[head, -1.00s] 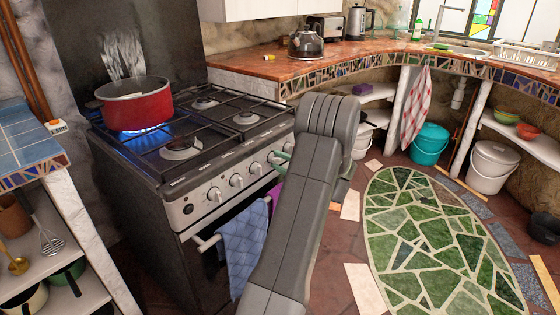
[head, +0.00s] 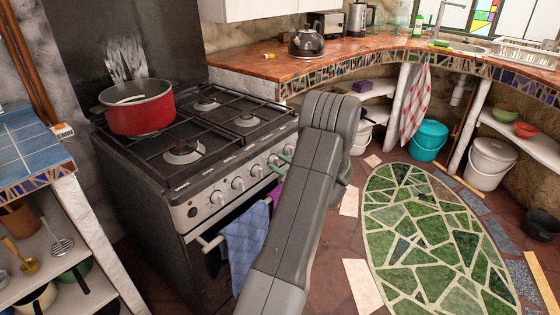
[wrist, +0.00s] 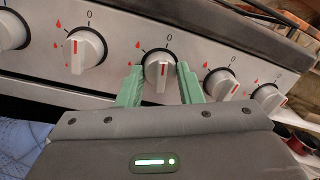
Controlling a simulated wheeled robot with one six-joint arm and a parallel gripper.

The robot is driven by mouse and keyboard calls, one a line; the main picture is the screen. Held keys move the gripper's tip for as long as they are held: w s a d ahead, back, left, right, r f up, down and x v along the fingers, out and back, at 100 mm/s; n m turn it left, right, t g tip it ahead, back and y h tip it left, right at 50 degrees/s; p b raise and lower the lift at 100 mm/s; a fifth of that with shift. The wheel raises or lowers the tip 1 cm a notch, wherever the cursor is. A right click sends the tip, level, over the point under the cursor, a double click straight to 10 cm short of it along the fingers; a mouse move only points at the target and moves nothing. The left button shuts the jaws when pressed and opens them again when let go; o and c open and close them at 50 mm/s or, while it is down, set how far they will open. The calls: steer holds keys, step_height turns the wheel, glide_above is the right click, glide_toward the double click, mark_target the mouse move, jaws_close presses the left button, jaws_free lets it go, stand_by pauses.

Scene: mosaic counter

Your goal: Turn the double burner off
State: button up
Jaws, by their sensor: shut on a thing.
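The stove (head: 200,150) stands left of centre in the head view, with a row of knobs on its front panel. In the wrist view my gripper (wrist: 159,68) has its green fingers on both sides of one knob (wrist: 158,80) and is shut on it. The knob's red mark points up toward the 0. In the head view my arm hides most of this knob; a green finger (head: 284,158) shows at the panel. The red pot (head: 138,112) sits on a back-left burner with no flame visible under it. The knob labels are too small to read.
A blue towel (head: 244,245) and a purple cloth hang on the oven handle. Neighbouring knobs (wrist: 84,50) and (wrist: 221,84) sit close on either side of the gripped knob. A kettle (head: 306,42) stands on the counter. The green mosaic floor (head: 425,235) at right is clear.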

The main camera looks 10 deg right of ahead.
steer(key=shift+m+p, duration=0.55)
steer(key=shift+m, duration=0.65)
steer(key=o, duration=1)
steer(key=shift+s+d, duration=0.1)
steer(key=shift+d, duration=0.05)
steer(key=v, duration=1.3)
steer(key=shift+s+d+r, duration=0.1)
steer(key=shift+s, duration=0.25)
steer(key=shift+w, duration=0.1)
